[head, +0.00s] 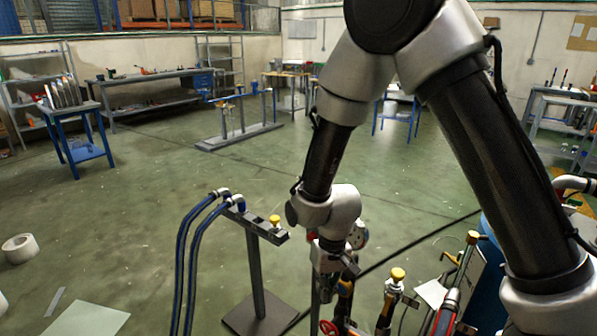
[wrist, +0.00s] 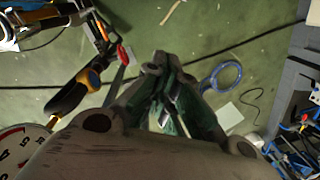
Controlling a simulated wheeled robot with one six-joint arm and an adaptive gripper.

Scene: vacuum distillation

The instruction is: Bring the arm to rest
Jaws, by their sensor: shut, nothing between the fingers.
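My arm hangs from the top of the head view, bent at the elbow, with its wrist low in the middle. My gripper (head: 340,268) points down among valves and pipework; its tips are hard to make out there. In the wrist view my gripper (wrist: 162,78) has its fingers together with nothing between them. A pressure gauge (head: 358,235) is right beside the wrist in the head view; its dial (wrist: 22,148) fills the lower left corner of the wrist view.
A stand (head: 258,270) with a yellow-knobbed valve (head: 275,221) and blue hoses (head: 187,255) is just left of my gripper. A yellow-capped valve (head: 397,275) and a red hose (head: 446,312) are to the right. The green floor (head: 130,210) at left is mostly open.

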